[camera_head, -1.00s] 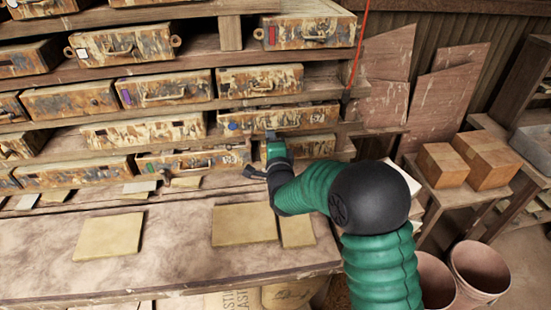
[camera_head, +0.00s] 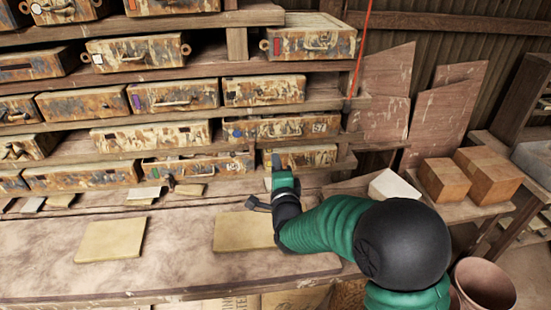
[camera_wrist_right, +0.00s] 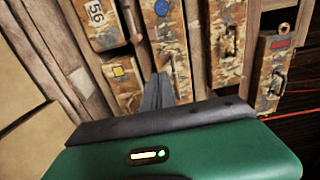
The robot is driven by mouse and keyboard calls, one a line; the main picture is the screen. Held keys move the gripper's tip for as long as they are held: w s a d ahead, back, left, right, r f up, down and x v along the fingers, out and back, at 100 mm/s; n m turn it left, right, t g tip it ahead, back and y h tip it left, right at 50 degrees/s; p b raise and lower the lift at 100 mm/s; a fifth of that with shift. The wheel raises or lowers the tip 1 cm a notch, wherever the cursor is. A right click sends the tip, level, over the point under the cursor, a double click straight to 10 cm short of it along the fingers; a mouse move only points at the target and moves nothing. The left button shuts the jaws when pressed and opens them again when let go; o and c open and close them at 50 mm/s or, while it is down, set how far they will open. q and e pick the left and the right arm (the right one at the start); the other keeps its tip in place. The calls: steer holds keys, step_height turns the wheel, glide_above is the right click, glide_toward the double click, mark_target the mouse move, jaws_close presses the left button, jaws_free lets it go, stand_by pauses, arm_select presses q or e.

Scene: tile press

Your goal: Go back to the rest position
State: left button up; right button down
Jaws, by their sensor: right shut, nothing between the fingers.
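My right gripper (camera_head: 276,160) is shut and empty, in front of the lowest drawers at the right end of the rack and above the worktable. Its closed fingers (camera_wrist_right: 158,92) also show in the right wrist view, pointing toward the drawers. My right arm comes in from the lower right, over the table's right end. My left gripper is in neither view.
A rack of worn, paint-stained drawers (camera_head: 264,89) fills the back. The table (camera_head: 40,240) holds flat tan tiles (camera_head: 110,239) and smaller pieces. Brown blocks (camera_head: 444,180) sit on a side bench at right. A bucket (camera_head: 486,282) stands below. The table's left front is clear.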

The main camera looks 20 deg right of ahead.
steer(key=s+a+f+n+g+y, duration=0.1)
steer(key=s+f+n+g, duration=0.2)
steer(key=s+f+n, duration=0.1)
steer(key=s+a+f+n+g+y, duration=0.1)
steer(key=s+a+f+n+g, duration=0.1)
steer(key=s+f+n, duration=0.3)
steer(key=s+a+f+n+g+y, duration=0.2)
steer(key=s+f+n+g, duration=0.2)
steer(key=s+f, duration=0.4)
steer(key=shift+s+n+g+b, duration=0.3)
steer(key=shift+n+b, duration=0.05)
steer(key=shift+n, duration=0.25)
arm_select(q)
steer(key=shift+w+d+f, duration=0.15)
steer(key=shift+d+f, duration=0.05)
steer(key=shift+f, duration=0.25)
arm_select(e)
steer(key=s+f+n+g, duration=0.2)
steer(key=s+n, duration=0.1)
steer(key=s, duration=0.3)
steer(key=s+d+f+n+g, duration=0.1)
steer(key=s+f+n+g, duration=0.1)
steer(key=s, duration=0.4)
steer(key=shift+s+f+n+g, duration=0.15)
steer(key=shift+f+n+g, duration=0.1)
steer(key=shift+n+g, duration=0.45)
steer(key=shift+s, duration=0.1)
